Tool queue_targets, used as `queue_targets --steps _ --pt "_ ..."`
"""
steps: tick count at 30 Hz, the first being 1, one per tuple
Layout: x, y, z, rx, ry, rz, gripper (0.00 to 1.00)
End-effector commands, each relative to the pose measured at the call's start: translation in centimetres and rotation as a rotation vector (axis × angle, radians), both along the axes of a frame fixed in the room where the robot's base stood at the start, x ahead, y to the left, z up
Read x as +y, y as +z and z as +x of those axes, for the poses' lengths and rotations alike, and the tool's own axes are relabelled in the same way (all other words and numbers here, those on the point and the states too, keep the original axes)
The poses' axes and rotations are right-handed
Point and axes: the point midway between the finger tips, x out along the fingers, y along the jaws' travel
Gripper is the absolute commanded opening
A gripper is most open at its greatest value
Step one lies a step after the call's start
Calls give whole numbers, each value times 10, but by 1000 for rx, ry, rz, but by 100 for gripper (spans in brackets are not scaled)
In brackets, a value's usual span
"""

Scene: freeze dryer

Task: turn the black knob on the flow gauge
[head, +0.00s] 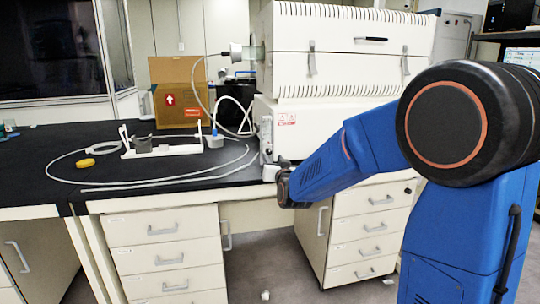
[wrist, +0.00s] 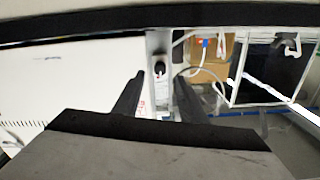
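The flow gauge (head: 266,132) is a slim pale upright piece on the left side of the white machine in the head view. In the wrist view the gauge (wrist: 158,44) stands upright, with its small black knob (wrist: 160,67) near the picture's middle. My gripper (wrist: 161,74) is open, with one dark finger on each side of the knob's line of sight. Whether the fingertips reach around the knob or stop short of it, I cannot tell. In the head view my gripper (head: 284,189) is low by the bench edge, and the knob cannot be made out.
The white freeze dryer (head: 340,85) stands right of the gauge. Drawers (head: 165,255) lie below.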

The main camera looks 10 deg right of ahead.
Motion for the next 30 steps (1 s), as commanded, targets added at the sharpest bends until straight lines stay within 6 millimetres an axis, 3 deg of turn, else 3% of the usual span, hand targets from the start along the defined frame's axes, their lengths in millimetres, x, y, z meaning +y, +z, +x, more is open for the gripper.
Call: queue_targets --steps 6,12,24,25,30 --pt "0 0 36 -1 -1 0 38" --pt "0 0 57 0 -1 0 38" --pt "0 0 64 -1 0 0 38" --pt "0 0 64 0 0 0 36" --pt "0 0 64 -1 0 0 0"
